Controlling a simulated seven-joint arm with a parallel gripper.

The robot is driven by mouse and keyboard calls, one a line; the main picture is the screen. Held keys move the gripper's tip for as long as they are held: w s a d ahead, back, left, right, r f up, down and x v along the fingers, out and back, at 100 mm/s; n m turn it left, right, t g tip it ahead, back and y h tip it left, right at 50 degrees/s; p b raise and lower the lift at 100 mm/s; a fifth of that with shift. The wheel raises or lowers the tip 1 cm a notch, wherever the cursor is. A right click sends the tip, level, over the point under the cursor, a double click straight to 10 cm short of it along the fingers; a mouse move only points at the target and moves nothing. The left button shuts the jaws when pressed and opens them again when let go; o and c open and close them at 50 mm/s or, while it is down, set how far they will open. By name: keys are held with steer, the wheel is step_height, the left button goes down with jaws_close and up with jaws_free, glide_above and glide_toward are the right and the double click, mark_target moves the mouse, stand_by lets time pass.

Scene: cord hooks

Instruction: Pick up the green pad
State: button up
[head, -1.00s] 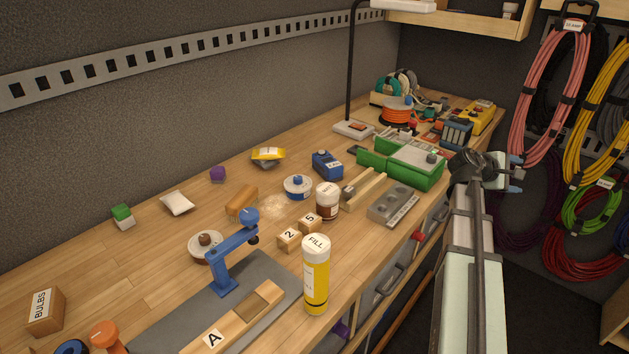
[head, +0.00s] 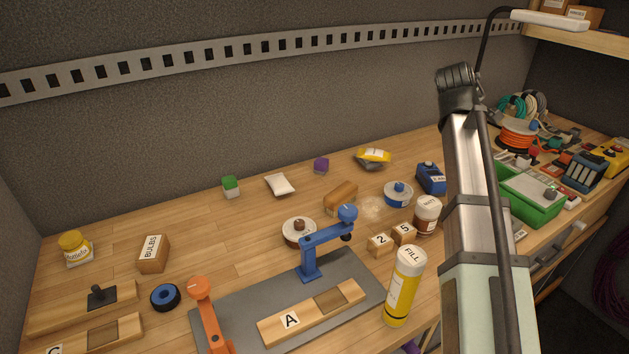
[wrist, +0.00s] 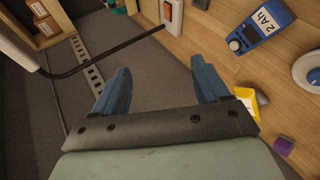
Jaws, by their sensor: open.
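A small block with a green top and pale lower part (head: 230,187) stands at the back of the bench, near the wall, in the head view. It is the likeliest green pad, though it is too small to be sure. It does not show in the wrist view. My gripper (wrist: 160,70) has two blue fingers, spread apart with nothing between them. It is above the back right of the bench, well to the right of the block. In the head view its fingers are hidden behind my arm.
A white pouch (head: 280,185) and a purple cube (head: 321,165) lie right of the block. A blue clamp (head: 325,240), yellow FILL bottle (head: 404,290) and BULBS box (head: 153,254) stand nearer. A lamp (head: 548,19) rises at the right.

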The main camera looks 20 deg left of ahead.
steer(key=s+a+r+n+y, duration=0.1)
steer(key=s+a+r+y, duration=0.15)
steer(key=a, duration=0.85)
steer(key=s+a+r+n+y, duration=0.1)
steer(key=a+r+y, duration=0.25)
steer(key=a, duration=0.65)
steer(key=m+g+y, duration=0.2)
steer(key=m+g, duration=0.3)
steer(key=g, duration=0.3)
glide_above(229, 179)
steer(key=s+d, duration=0.3)
steer(key=d, duration=0.1)
step_height(229, 179, down, 19)
steer(key=shift+h, duration=0.3)
steer(key=x, duration=0.7)
steer(key=shift+a, duration=0.2)
steer(key=shift+w+a+r+x, duration=0.1)
steer(key=shift+a+x, duration=0.05)
steer(key=shift+x, duration=0.9)
steer(key=shift+w+a+r+x, duration=0.1)
steer(key=shift+w+a+x, duration=0.05)
steer(key=shift+x, duration=0.9)
steer(key=shift+w+a+x, duration=0.1)
steer(key=shift+a+x, duration=0.05)
steer(key=shift+x, duration=0.9)
steer(key=c, duration=1.1)
